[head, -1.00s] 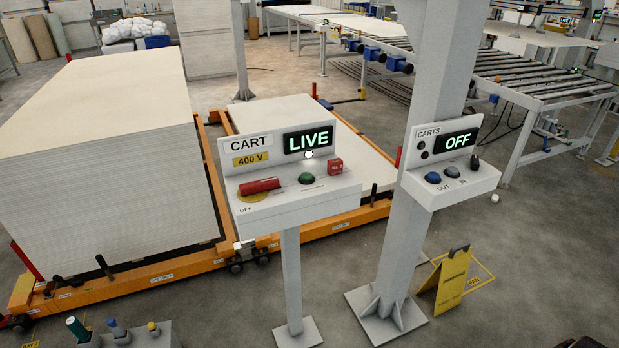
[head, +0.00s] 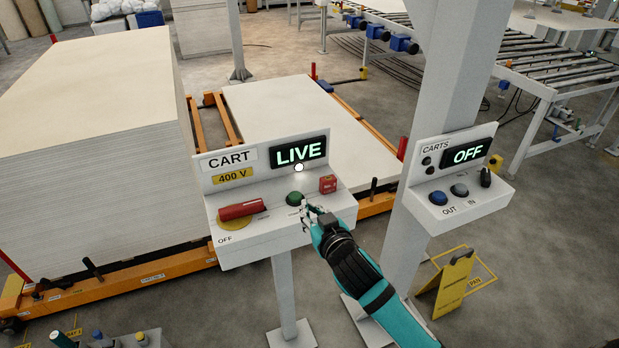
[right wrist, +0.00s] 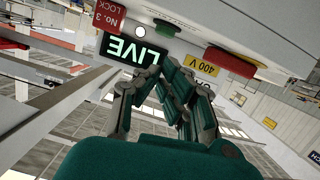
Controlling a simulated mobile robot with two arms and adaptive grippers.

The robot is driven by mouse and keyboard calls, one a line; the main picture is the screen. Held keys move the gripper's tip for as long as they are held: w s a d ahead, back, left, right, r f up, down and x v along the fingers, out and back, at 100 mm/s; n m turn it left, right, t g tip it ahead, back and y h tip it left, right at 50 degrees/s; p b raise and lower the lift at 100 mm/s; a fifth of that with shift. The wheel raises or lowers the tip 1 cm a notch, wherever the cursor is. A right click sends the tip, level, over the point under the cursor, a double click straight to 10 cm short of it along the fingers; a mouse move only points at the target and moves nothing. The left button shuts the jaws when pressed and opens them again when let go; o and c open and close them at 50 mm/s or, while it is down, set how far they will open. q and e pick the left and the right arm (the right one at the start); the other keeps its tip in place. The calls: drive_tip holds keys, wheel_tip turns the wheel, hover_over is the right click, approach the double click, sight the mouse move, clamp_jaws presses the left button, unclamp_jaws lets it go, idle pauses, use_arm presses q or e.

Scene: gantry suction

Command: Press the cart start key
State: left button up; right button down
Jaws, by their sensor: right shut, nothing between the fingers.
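The cart panel (head: 262,243) stands on a post and has a sign reading CART, a 400 V label and a display (head: 297,152) lit LIVE. A green round key (head: 294,198) sits on its sloped top; it also shows in the right wrist view (right wrist: 166,28). My right gripper (head: 308,209) is shut and empty, just right of the green key and close over the panel. I cannot tell whether it touches the panel. In the wrist view its fingertips (right wrist: 170,68) point toward the panel. My left gripper is not in view.
A red handle (head: 241,209) on a yellow disc lies left of the green key, and a red lock block (head: 328,184) lies right of it. A second panel (head: 460,207) reading OFF is on the column at right. A yellow floor sign (head: 452,284) stands below it.

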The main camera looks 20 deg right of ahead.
wheel_tip(320, 180, up, 4)
drive_tip(key=p, duration=0.3)
hover_over(295, 197)
drive_tip(key=v, duration=0.2)
wheel_tip(295, 197, down, 2)
drive_tip(key=shift+w+d+f+t, duration=0.15)
drive_tip(key=shift+f+t, duration=0.1)
drive_tip(key=shift+t, duration=0.15)
drive_tip(key=f, duration=0.2)
drive_tip(key=shift+w+f, duration=0.2)
drive_tip(key=shift+f, duration=0.15)
drive_tip(key=shift+d+f, duration=0.1)
drive_tip(key=shift+f, duration=0.7)
drive_tip(key=shift+f, duration=0.1)
